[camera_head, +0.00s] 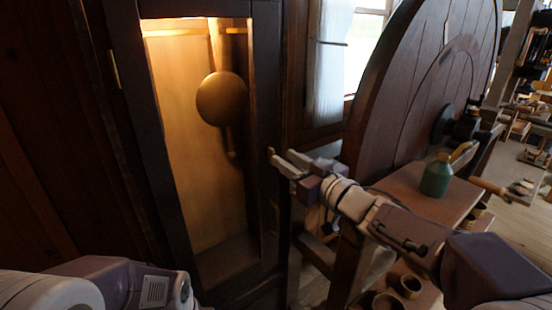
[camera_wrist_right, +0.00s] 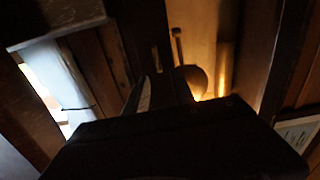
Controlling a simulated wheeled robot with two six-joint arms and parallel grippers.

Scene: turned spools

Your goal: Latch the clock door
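The clock door (camera_head: 266,90) is a tall dark wooden frame around a lit case with a round brass pendulum bob (camera_head: 222,99) inside. It stands flush or nearly flush with the case; I cannot tell if it is fully shut. A small brass latch piece (camera_head: 270,151) sits on its right edge. My right gripper (camera_head: 280,157) is at that edge, fingertips close to the latch piece, with a gap between the fingers; contact is unclear. In the right wrist view the fingers (camera_wrist_right: 165,88) point toward the dark door frame and the bob (camera_wrist_right: 196,80). My left gripper is out of view.
A large wooden wheel (camera_head: 410,80) stands to the right of the clock. Small round wooden cups (camera_head: 411,286) sit lower down. A bright window (camera_head: 362,45) is behind.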

